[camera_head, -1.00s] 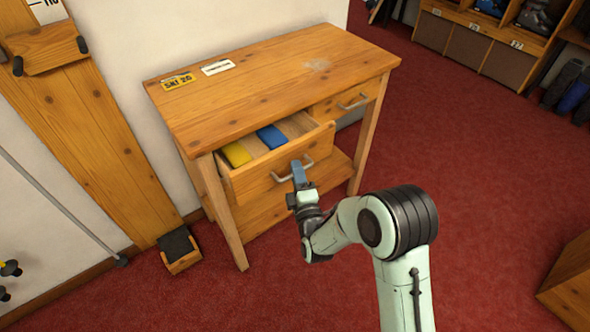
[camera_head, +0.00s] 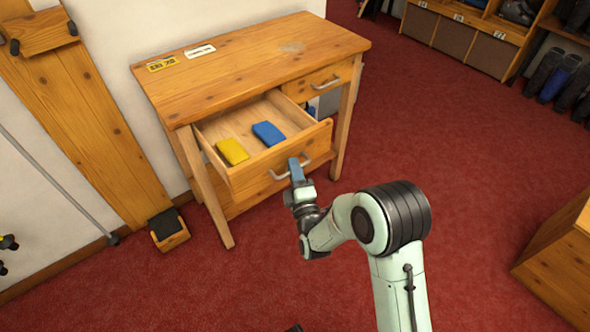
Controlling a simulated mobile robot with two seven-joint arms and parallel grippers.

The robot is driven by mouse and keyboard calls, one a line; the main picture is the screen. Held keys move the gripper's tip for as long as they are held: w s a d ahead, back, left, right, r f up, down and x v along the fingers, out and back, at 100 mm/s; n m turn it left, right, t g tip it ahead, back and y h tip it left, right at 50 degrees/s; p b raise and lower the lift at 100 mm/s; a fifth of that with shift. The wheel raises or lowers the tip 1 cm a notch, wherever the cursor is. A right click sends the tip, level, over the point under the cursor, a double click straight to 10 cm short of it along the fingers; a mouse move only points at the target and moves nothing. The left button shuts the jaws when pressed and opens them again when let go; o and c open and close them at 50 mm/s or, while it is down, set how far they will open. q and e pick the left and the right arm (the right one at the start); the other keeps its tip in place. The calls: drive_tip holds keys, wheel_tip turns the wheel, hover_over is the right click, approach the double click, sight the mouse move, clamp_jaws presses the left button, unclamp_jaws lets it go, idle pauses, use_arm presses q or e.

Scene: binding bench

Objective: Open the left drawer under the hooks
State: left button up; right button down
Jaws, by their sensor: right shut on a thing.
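The left drawer (camera_head: 255,176) of the wooden bench (camera_head: 225,75) stands well out from the bench front. Inside it lie a yellow block (camera_head: 232,151) and a blue block (camera_head: 269,134), with bare wood around them. My left gripper is not in view. No hooks can be made out clearly from here.
The right drawer (camera_head: 321,82) is shut. A yellow plate (camera_head: 163,64) and a white label (camera_head: 200,51) lie on the bench top. Red carpet in front is open. A wooden box (camera_head: 560,265) stands at the right, and shelves with boots (camera_head: 562,78) at the back right.

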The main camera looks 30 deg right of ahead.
drive_tip(key=c, duration=1.4)
unclamp_jaws()
drive_tip(key=shift+c, duration=0.2)
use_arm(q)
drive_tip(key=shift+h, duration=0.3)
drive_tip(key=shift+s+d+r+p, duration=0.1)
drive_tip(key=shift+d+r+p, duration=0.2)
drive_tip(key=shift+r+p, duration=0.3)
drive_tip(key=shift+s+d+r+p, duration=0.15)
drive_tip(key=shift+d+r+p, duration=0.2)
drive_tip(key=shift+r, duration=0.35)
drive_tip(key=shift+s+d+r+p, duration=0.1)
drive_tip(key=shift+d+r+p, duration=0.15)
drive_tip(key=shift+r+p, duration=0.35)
use_arm(e)
drive_tip(key=v, duration=1.3)
drive_tip(key=shift+s+f, duration=0.1)
